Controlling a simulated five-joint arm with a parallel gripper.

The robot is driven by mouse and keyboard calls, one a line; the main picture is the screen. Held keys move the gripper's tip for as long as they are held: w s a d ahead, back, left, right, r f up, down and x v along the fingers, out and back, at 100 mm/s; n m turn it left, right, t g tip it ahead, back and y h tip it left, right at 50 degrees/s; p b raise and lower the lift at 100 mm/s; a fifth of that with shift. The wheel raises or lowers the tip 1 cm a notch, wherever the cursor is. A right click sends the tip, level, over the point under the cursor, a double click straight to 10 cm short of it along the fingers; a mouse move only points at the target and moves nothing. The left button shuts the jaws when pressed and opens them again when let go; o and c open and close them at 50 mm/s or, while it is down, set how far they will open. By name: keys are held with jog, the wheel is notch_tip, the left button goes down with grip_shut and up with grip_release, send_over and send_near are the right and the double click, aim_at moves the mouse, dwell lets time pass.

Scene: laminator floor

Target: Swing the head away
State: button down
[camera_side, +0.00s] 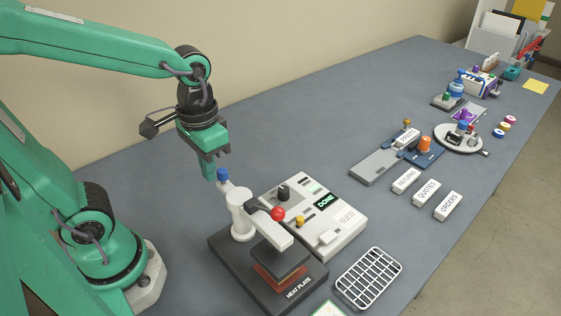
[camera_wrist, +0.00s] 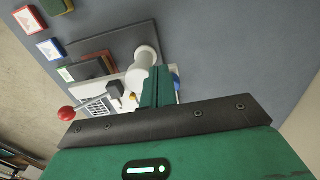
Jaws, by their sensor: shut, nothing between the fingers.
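The heat press stands on a dark base (camera_side: 225,258) labelled HEAT PLATE. Its white column (camera_side: 240,215) carries a pale swing arm with a dark square head (camera_side: 280,258) over a reddish-brown piece (camera_side: 280,276). A red ball knob (camera_side: 278,214) is on the arm, and it also shows in the wrist view (camera_wrist: 66,113). A blue-tipped part (camera_side: 222,174) rises at the column's back. My gripper (camera_side: 210,172) is shut and empty, pointing down just left of the blue tip; I cannot tell if they touch. In the wrist view the fingers (camera_wrist: 158,88) partly hide the column (camera_wrist: 148,60).
A white control box (camera_side: 345,222) reading DONE sits right of the press. A white wire rack (camera_side: 368,278) lies in front. Labelled blocks (camera_side: 428,190), a grey rail (camera_side: 376,168) and a round tray (camera_side: 445,146) are farther right. The table's back left is clear.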

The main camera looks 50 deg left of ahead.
aim_at(221, 170)
jog(key=shift+f, duration=0.2)
jog(key=shift+f, duration=0.7)
jog(key=shift+f, duration=0.1)
jog(key=shift+w+a, duration=0.45)
jog(key=shift+w, duration=0.3)
dwell(1.0)
jog(key=shift+w+a, duration=0.15)
jog(key=shift+w, duration=0.7)
dwell(0.9)
jog(key=shift+w, duration=0.9)
dwell(0.9)
jog(key=shift+w+d, duration=0.5)
jog(key=shift+w, duration=0.25)
dwell(0.9)
